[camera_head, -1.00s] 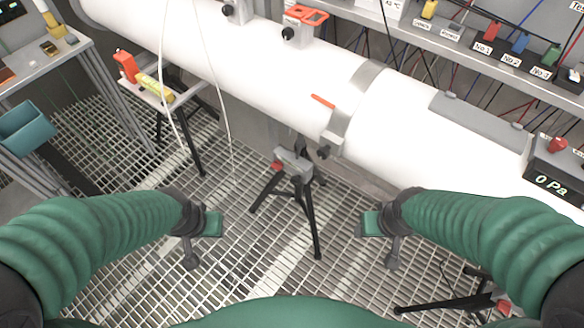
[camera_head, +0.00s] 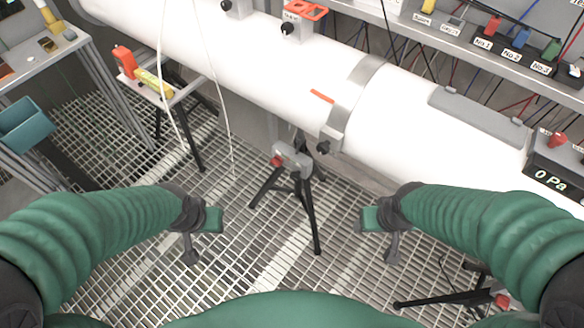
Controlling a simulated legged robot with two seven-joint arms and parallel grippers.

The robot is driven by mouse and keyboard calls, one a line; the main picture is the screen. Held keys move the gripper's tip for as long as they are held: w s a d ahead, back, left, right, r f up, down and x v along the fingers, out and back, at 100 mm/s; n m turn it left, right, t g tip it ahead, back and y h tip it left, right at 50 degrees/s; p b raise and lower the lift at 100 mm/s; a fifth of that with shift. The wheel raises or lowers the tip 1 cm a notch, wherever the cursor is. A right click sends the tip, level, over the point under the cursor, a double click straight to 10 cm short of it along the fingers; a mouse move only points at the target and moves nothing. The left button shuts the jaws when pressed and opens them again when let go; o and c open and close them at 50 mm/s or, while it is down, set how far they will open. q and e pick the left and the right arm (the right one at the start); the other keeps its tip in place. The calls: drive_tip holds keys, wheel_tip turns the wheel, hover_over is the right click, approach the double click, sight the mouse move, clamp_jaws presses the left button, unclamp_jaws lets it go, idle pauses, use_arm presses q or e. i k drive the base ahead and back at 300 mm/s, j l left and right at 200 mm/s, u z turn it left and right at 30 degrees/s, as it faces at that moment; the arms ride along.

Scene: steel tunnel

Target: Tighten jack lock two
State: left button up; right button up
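A grey jack on a black tripod (camera_head: 293,162) stands on the grating under the white pipe, near the middle. A red lock knob (camera_head: 277,160) is on its left side. A second black tripod jack (camera_head: 448,299) shows partly at the lower right, with a red knob (camera_head: 502,301). No number is readable on either jack. My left gripper (camera_head: 203,236) hangs over the grating, left of the middle jack and apart from it. My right gripper (camera_head: 379,235) hangs right of that jack, also apart. Neither visibly holds anything; their finger gaps are unclear.
The white pipe (camera_head: 260,72) crosses above the jacks, with a metal clamp (camera_head: 352,100) around it. A red and yellow tool (camera_head: 140,72) lies on a left stand. A pressure display (camera_head: 556,172) sits at right. Open grating lies between my grippers.

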sight(502, 301)
drive_tip(key=z, duration=2.5)
